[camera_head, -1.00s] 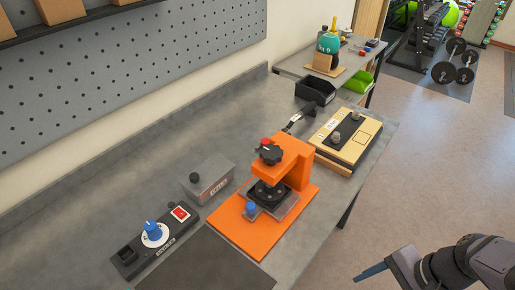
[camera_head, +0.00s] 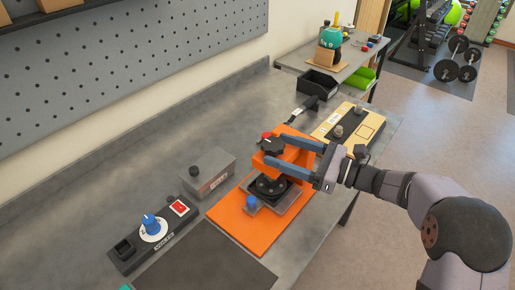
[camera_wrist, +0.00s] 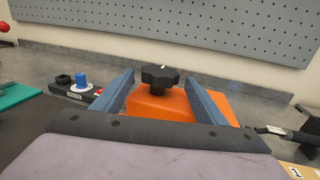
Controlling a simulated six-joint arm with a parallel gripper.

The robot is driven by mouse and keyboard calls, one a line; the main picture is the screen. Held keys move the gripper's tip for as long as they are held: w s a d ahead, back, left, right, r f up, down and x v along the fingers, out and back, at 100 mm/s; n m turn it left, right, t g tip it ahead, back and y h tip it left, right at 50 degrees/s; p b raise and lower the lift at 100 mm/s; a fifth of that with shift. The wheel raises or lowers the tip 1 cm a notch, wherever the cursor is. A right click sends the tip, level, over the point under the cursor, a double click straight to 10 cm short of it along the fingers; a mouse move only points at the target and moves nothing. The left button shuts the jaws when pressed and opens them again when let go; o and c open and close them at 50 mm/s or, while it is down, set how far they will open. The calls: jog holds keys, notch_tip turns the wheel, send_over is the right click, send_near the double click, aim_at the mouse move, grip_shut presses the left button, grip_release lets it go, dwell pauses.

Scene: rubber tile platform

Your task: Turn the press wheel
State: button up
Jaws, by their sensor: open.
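The press is orange, with a flat base (camera_head: 237,224) on the bench and an upright block. Its black lobed press wheel (camera_head: 271,146) sits on top, with a red spot beside it in the head view. In the wrist view the wheel (camera_wrist: 160,77) stands ahead, between and beyond the two blue fingers. My gripper (camera_head: 281,153) is open, reaching in from the right at the top of the press. It also shows in the wrist view (camera_wrist: 160,92), with the fingers apart on either side of the orange block. I cannot tell whether they touch it.
A grey box (camera_head: 208,173) and a black panel with a blue knob (camera_head: 153,232) stand left of the press. A wooden box (camera_head: 348,125) and a black bin (camera_head: 319,83) are behind it. A dark mat (camera_head: 205,262) lies in front.

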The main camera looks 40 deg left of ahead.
jog(key=shift+s+a+r, duration=0.1)
jog(key=shift+a, duration=0.05)
jog(key=shift+s+a, duration=0.1)
jog(key=shift+a, duration=0.25)
jog(key=p+x, duration=0.2)
jog(key=x, duration=0.4)
jog(key=shift+a, duration=0.2)
jog(key=c, duration=1)
jog(key=shift+c, duration=0.2)
jog(key=shift+t, duration=0.4)
